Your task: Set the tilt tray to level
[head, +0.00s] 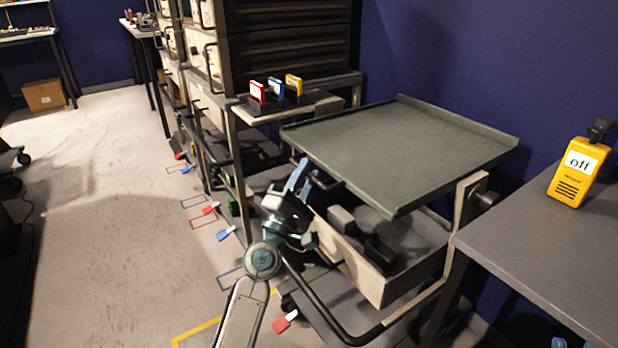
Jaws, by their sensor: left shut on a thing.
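The tilt tray (400,150) is a grey-green, empty, shallow-rimmed panel on a wheeled cart in the middle of the head view. Its bracket and dark side knob (485,200) show at the right. From this angle I cannot tell exactly how far it slopes. My left gripper (301,176) reaches up from below to the tray's near left edge. It is shut on a dark tray handle (328,182) just under that edge; the exact contact is partly hidden.
Below the tray is an open drawer (362,272) with dark items. A curved cart bar (325,325) runs near my arm. A table (560,260) with a yellow "off" device (577,175) is at right. Racks stand behind left; open floor (100,230) lies left.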

